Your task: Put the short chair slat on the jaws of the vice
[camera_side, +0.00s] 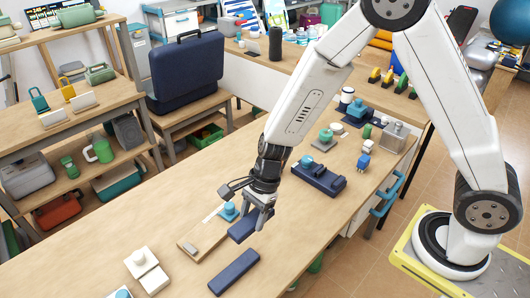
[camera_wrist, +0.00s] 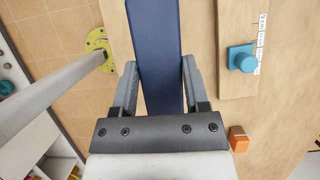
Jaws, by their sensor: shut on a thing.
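My gripper (camera_side: 262,214) is shut on a dark blue slat (camera_side: 243,228), low over the wooden bench. In the wrist view the slat (camera_wrist: 155,35) runs lengthwise between the two fingers of my gripper (camera_wrist: 160,75) and out of the top of the picture. A second dark blue slat (camera_side: 234,272) lies flat on the bench, nearer the camera. I cannot tell surely which slat is shorter, as my fingers hide part of the held one. A dark blue, long-bodied device (camera_side: 319,178) that may be the vice stands further right on the bench, apart from my gripper.
A wooden board (camera_side: 199,242) with a grey block lies left of my gripper. White blocks (camera_side: 142,262) stand at the front left. Several small fixtures crowd the bench's far right. An orange block (camera_wrist: 238,138) shows in the wrist view.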

